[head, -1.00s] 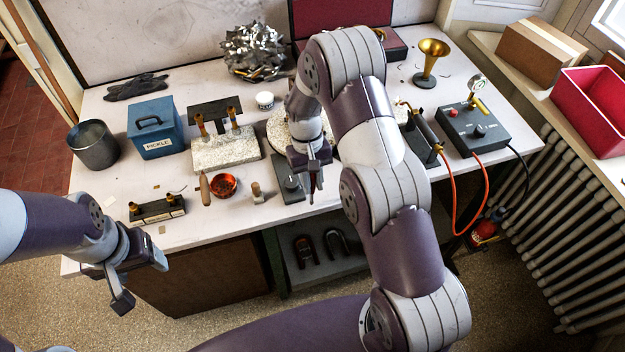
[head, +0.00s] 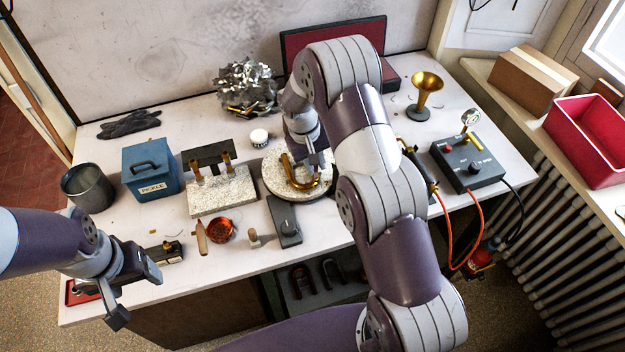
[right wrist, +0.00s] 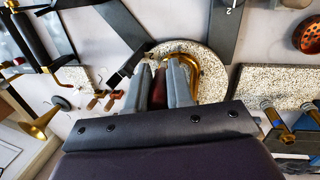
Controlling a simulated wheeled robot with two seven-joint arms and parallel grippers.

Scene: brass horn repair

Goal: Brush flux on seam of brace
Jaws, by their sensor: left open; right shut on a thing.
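A curved brass piece (head: 301,181) rests on the round speckled turntable (head: 273,184) at the middle of the bench. It also shows in the right wrist view (right wrist: 193,61). My right gripper (right wrist: 160,72) is shut on a slim tool with a dark red handle (right wrist: 159,88), directly over the turntable beside the brass curve. The tool's tip is hard to make out, and I cannot tell whether it touches the brass. The brace seam is too small to tell. A small white jar (head: 259,137) stands left of the turntable. My left gripper (head: 134,294) is open and empty at the front-left edge.
A blue pickle box (head: 150,170), a grey pot (head: 88,188) and a speckled block with brass parts (head: 222,194) stand to the left. An orange-red bowl (head: 220,230) sits in front. A brass bell (head: 427,88) and control box (head: 468,160) stand right.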

